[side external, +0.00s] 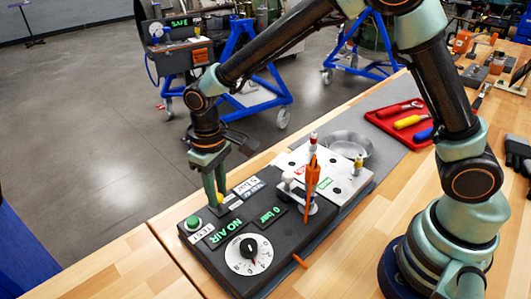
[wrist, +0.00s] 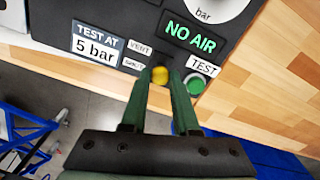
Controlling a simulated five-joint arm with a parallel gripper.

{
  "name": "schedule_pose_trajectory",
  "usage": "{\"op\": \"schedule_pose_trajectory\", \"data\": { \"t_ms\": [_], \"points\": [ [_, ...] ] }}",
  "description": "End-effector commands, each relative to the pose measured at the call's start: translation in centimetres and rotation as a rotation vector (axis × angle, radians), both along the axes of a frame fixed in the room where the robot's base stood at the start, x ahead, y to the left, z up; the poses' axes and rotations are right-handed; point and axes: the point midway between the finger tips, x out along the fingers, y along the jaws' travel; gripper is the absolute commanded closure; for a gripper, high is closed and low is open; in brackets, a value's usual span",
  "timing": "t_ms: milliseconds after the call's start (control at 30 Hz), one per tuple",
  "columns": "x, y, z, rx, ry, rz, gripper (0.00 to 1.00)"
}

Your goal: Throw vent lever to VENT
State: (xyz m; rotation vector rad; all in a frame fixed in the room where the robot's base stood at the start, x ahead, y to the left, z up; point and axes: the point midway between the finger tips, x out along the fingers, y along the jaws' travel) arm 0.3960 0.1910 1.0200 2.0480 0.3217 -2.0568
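The vent lever's yellow knob (wrist: 160,75) shows between my fingertips in the wrist view. Its VENT label (wrist: 139,47) and a second, hard-to-read label (wrist: 133,64) are just left of it. The knob is nearer the second label. My gripper (side external: 216,193) points down at the dark control panel (side external: 190,236), near its far left edge. In the wrist view my gripper (wrist: 159,78) has its fingers apart, one on each side of the knob, with no clear grip on it. The lever's stem is mostly hidden.
Close by are the green TEST button (wrist: 195,84), the NO AIR display (side external: 226,230) and a round dial (side external: 249,254). An orange upright tool (side external: 311,182) and a white plate (side external: 345,182) stand to the right. A red tray (side external: 400,121) lies farther back.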

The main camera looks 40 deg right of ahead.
Motion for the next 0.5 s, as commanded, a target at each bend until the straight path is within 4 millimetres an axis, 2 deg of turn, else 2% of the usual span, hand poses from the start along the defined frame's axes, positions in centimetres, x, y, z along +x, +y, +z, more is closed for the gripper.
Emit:
{"op": "schedule_pose_trajectory", "data": {
  "t_ms": [500],
  "points": [
    [-0.83,0.17,-0.02,0.047,-0.096,0.008,1.0]
  ]
}}
